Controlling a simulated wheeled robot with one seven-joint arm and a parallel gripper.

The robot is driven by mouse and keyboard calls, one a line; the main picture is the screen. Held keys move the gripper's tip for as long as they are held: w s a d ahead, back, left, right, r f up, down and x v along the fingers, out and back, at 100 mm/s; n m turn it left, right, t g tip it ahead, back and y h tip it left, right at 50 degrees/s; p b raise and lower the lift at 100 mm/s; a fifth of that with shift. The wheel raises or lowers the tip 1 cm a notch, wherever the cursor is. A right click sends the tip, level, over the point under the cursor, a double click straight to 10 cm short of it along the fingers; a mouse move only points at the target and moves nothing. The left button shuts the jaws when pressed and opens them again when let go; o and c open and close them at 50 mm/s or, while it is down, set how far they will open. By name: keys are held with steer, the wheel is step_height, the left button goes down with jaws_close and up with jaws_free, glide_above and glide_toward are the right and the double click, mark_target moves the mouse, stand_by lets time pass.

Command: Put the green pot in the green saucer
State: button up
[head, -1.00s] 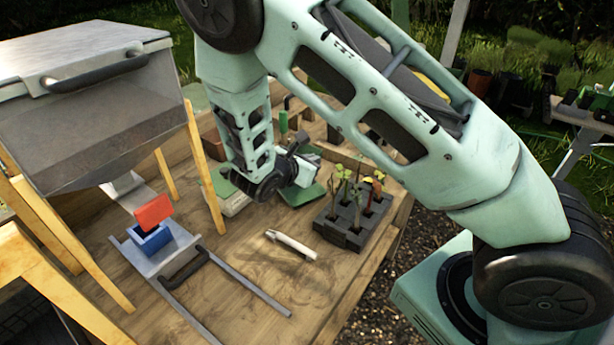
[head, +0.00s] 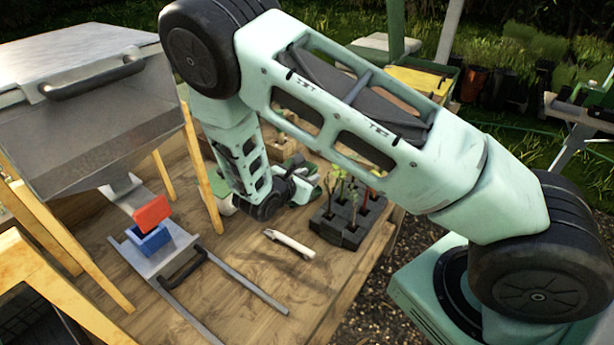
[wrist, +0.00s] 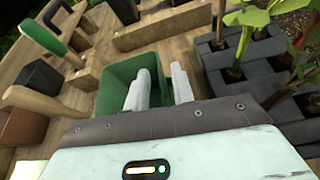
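In the wrist view a green, square-rimmed vessel (wrist: 115,90) lies under my fingers. I cannot tell whether it is the pot or the saucer. My gripper (wrist: 160,70) points down over it, its two pale fingers apart. The left finger shows against the vessel's inside and the right one near its right edge. No object is clearly held between them; contact is unclear. In the head view my gripper (head: 308,184) is low over the bench, left of the seedling tray, and my arm hides much of the area around it. I cannot identify a second green vessel.
A dark seedling tray (head: 342,229) with plants stands close to the right of my gripper. A white-handled tool (head: 289,242) lies in front.

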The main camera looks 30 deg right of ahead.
steer(key=shift+r, duration=0.1)
steer(key=shift+r, duration=0.1)
steer(key=b+v, duration=0.4)
steer(key=v, duration=0.8)
steer(key=s+a+r+m+g+y, duration=0.2)
steer(key=s+a+r+m+y, duration=0.1)
steer(key=s, duration=0.5)
steer(key=s+a+r+m+g+y, duration=0.2)
steer(key=s+a+r+m+y, duration=0.2)
steer(key=s, duration=0.4)
steer(key=s+a+r+m+g+y, duration=0.1)
steer(key=s+a+r+m+y, duration=0.2)
steer(key=s+m+y, duration=0.3)
steer(key=shift+s+a+r+m+g, duration=0.35)
steer(key=shift+s+r, duration=0.25)
steer(key=shift+s, duration=0.6)
